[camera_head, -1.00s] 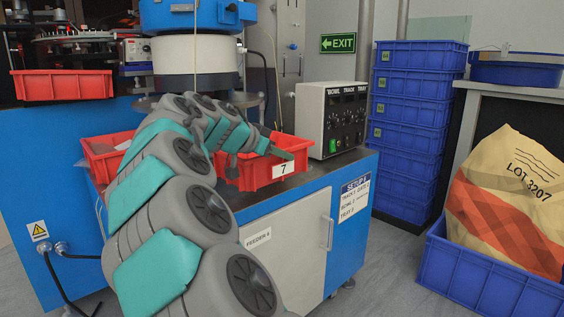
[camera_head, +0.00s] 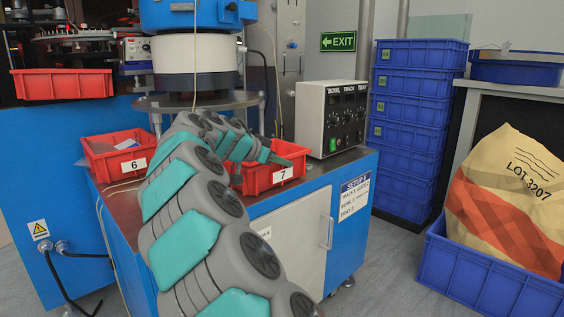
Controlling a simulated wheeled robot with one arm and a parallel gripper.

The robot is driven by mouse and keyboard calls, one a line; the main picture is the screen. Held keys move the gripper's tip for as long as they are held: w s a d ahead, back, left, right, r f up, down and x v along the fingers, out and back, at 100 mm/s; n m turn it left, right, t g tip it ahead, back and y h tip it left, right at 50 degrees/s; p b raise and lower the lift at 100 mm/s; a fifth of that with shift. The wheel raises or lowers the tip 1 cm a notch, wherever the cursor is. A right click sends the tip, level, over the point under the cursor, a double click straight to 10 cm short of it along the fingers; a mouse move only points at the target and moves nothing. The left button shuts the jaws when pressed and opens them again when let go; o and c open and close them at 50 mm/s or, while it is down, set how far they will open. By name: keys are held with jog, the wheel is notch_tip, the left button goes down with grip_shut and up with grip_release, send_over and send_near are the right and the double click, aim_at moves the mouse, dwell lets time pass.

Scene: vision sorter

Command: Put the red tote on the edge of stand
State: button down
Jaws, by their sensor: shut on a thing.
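A red tote labelled 7 (camera_head: 262,180) sits at the front right of the stand's top, close to its front edge. The stand (camera_head: 301,226) is a blue and grey cabinet with a dark top. My gripper (camera_head: 280,159) is at the tote's near rim and is shut on it. My arm hides the tote's left part. A second red tote, labelled 6 (camera_head: 120,168), stands on the left of the stand's top with some small things inside.
A control box (camera_head: 332,118) stands right of tote 7. A bowl feeder (camera_head: 195,60) rises behind. Another red tote (camera_head: 61,84) is at the far left. Blue crates (camera_head: 420,100) are stacked at right, with a sack (camera_head: 511,203) in a blue crate nearby.

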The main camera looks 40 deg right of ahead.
jog(key=shift+f, duration=0.15)
jog(key=c, duration=0.9)
grip_release()
jog(key=shift+o, duration=0.2)
jog(key=shift+a+r, duration=0.15)
jog(key=shift+r, duration=0.15)
jog(key=v, duration=1.1)
jog(key=shift+a, duration=0.35)
